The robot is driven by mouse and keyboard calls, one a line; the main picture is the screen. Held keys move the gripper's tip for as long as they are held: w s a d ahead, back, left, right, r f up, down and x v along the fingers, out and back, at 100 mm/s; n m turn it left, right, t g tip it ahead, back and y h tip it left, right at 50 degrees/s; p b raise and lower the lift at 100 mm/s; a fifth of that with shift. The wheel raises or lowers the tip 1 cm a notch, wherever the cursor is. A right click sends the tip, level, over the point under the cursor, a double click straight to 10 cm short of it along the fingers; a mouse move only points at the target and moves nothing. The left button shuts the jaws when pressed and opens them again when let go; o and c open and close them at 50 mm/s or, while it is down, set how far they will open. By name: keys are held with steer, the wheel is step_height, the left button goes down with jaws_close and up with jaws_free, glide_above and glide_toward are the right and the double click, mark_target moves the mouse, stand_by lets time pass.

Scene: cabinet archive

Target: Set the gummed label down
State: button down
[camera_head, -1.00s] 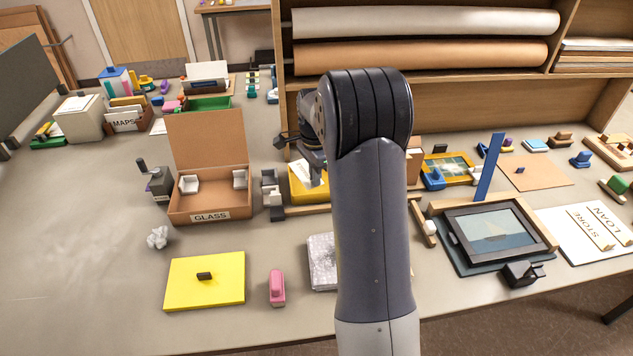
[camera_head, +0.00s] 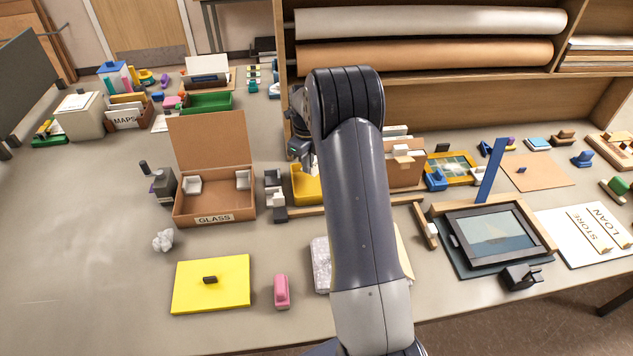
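My gripper (camera_head: 301,150) is at the back middle of the table, in front of the shelf and above the yellow tray (camera_head: 304,188). My own arm covers much of it, and its fingertips are too small and hidden to read. I cannot make out the gummed label for certain. A small pale patch shows by the gripper, but I cannot tell whether it is held or lies in the tray.
An open cardboard box marked GLASS (camera_head: 213,205) stands left of the tray. A yellow pad (camera_head: 211,284) and a pink block (camera_head: 281,291) lie in front. A framed picture (camera_head: 492,236) lies right.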

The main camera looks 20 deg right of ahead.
step_height(320, 180, down, 7)
steer(key=shift+r, duration=0.1)
steer(key=shift+f+b, duration=0.5)
steer(key=shift+f, duration=0.95)
steer(key=shift+f, duration=0.25)
steer(key=c, duration=1.6)
jaws_free()
steer(key=shift+r, duration=0.1)
step_height(320, 180, up, 12)
steer(key=shift+r+p, duration=0.2)
steer(key=shift+p, duration=0.3)
